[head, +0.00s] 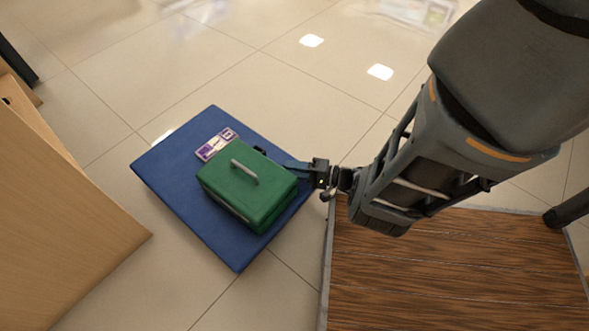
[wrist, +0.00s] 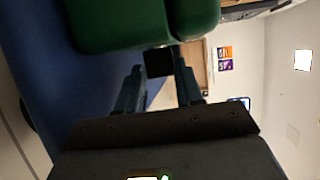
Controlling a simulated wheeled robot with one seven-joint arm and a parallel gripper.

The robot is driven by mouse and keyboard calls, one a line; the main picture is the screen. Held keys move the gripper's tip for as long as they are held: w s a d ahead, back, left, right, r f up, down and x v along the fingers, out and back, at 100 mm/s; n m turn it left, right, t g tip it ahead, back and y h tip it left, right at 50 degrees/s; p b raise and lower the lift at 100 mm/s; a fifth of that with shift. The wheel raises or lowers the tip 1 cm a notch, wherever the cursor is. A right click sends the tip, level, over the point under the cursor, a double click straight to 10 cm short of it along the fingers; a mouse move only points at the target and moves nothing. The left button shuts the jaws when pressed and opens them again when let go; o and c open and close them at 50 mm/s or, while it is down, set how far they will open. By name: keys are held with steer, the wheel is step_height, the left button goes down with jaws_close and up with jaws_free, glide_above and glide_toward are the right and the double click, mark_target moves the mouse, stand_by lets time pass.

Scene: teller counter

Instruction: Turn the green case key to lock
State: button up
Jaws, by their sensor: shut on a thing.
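The green case (head: 247,185) lies on a blue mat (head: 160,165), with a pale handle (head: 245,172) on top. My gripper (head: 291,165) reaches in from the right to the case's upper right side. In the wrist view, a dark block-like key (wrist: 160,61) sits against the green case (wrist: 120,25), between the fingertips of my gripper (wrist: 160,74). The gripper is shut on this key. A small black part (head: 260,150) shows at the case's far edge in the head view; I cannot tell whether it is the key. The keyhole is hidden.
A purple and white card-like item (head: 216,145) lies on the mat behind the case. A light wooden counter (head: 60,200) stands at left. A dark wood-grain surface with a grey edge (head: 450,265) is at lower right. Tiled floor (head: 270,80) beyond the mat is clear.

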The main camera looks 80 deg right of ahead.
steer(key=o, duration=1.1)
steer(key=shift+c, duration=0.2)
steer(key=shift+s, duration=0.15)
steer(key=s, duration=0.5)
steer(key=s+a, duration=0.1)
steer(key=s, duration=0.1)
steer(key=shift+s+r, duration=0.25)
steer(key=shift+r, duration=0.15)
